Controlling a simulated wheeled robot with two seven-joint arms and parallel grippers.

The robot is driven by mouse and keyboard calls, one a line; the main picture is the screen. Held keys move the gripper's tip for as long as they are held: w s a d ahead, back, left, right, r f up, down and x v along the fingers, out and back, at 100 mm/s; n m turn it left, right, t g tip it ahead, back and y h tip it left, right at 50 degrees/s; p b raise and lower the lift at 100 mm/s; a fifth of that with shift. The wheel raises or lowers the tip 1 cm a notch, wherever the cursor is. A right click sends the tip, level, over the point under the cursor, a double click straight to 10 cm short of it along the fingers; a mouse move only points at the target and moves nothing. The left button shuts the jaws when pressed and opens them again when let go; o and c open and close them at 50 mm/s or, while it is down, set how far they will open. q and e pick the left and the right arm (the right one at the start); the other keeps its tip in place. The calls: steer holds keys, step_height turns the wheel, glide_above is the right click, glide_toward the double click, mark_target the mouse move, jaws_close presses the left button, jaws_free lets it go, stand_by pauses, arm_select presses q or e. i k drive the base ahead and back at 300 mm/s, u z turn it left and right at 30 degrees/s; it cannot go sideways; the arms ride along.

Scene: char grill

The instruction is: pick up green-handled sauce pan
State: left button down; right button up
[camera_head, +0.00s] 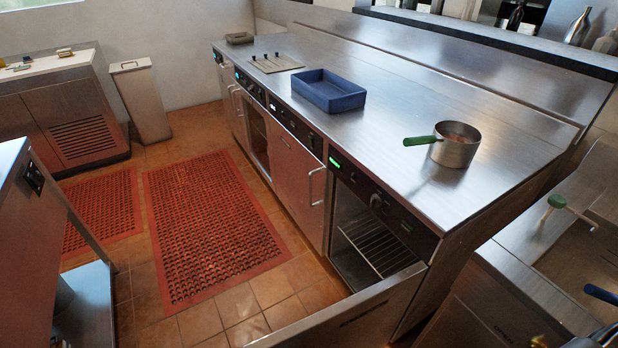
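The sauce pan (455,148) stands upright on the steel counter (390,130), near its right end. It is a small silver pot with a brownish inside. Its green handle (420,141) points left, towards the counter's front edge. Neither of my grippers can be made out in the head view, so nothing is seen holding or touching the pan.
A blue tray (328,99) sits on the counter left of the pan. Below the pan, an oven door (350,312) hangs open into the aisle, with a wire rack (375,245) inside. Red mats (205,225) cover the floor. A sink area lies at the right.

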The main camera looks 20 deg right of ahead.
mark_target(453, 144)
steer(key=u, duration=0.15)
steer(key=k, duration=1.3)
steer(key=z, duration=0.2)
steer(key=i, duration=1)
steer(key=z, duration=1.1)
